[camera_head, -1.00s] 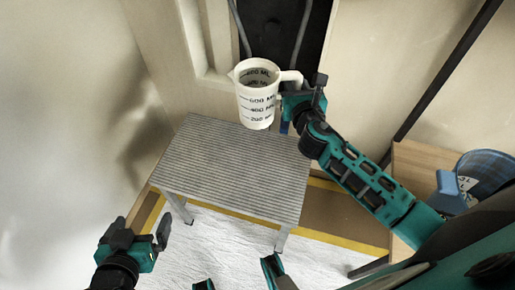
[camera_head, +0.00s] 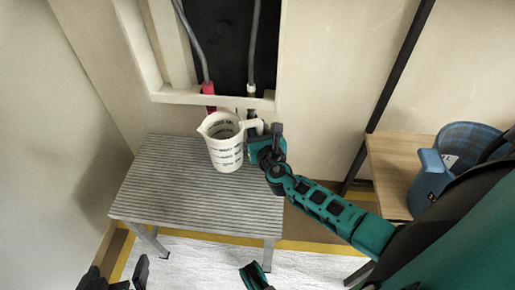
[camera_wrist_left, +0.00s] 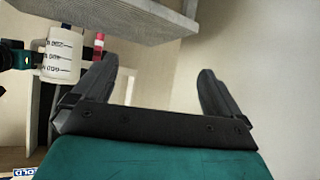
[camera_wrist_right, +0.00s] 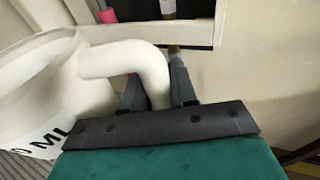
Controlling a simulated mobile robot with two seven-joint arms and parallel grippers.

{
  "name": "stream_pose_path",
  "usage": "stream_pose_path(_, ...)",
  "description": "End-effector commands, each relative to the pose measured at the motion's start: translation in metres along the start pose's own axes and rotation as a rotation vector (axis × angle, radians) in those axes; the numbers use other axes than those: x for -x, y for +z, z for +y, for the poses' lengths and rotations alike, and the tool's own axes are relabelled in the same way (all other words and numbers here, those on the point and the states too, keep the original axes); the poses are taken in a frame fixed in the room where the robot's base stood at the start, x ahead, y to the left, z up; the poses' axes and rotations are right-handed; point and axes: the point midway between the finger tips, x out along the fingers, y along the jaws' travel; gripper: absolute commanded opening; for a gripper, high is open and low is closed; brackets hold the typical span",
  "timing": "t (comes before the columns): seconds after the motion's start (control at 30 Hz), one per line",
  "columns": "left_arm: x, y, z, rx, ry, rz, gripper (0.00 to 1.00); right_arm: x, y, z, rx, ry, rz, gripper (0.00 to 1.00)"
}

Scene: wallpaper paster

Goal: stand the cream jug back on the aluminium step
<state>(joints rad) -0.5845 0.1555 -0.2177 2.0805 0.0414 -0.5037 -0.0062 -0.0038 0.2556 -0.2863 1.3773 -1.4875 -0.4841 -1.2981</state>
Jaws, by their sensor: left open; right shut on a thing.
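The cream jug (camera_head: 226,153) is a white measuring jug with black volume marks. It looks upright over the back right part of the grey ribbed aluminium step (camera_head: 165,190). I cannot tell whether its base touches the step. My right gripper (camera_head: 262,138) is shut on the jug's handle at its right side. The right wrist view shows the handle (camera_wrist_right: 120,60) between the fingers. My left gripper (camera_head: 119,282) is open and empty, low in front of the step. The left wrist view, upside down, shows the jug (camera_wrist_left: 62,55) and step (camera_wrist_left: 120,25).
A wall recess with grey hoses, one with a red end (camera_head: 208,92), opens behind the step, its light sill (camera_head: 240,101) close behind the jug. A wooden surface (camera_head: 392,165) with a blue container (camera_head: 432,178) stands at the right. The step's left and front are clear.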

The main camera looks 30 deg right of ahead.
Motion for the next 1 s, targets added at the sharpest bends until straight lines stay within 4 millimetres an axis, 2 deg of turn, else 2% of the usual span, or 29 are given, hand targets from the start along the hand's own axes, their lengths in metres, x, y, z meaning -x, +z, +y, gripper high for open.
stream_pose_path(0.17, -0.001, -0.004, 0.004, 0.008, 0.008, 0.012, 1.00, -0.002, -0.010, 0.000, -0.001, 0.000, -0.002, 0.00)
stream_pose_path(0.43, -0.013, 0.012, 0.011, 0.020, 0.025, -0.001, 1.00, -0.008, -0.047, 0.000, 0.001, 0.000, -0.001, 0.00)
stream_pose_path(0.7, -0.011, 0.002, 0.014, 0.017, 0.034, 0.012, 1.00, -0.008, -0.047, 0.000, -0.001, 0.000, -0.002, 0.00)
stream_pose_path(0.87, -0.014, 0.005, 0.014, 0.017, 0.033, 0.013, 1.00, -0.009, -0.052, 0.000, -0.001, 0.000, -0.002, 0.00)
stream_pose_path(0.9, -0.013, 0.004, 0.014, 0.017, 0.034, 0.012, 1.00, -0.008, -0.052, 0.000, 0.000, 0.000, -0.001, 0.29)
stream_pose_path(1.0, -0.013, 0.004, 0.013, 0.016, 0.032, 0.011, 1.00, -0.008, -0.051, 0.000, 0.000, 0.000, -0.001, 0.38)
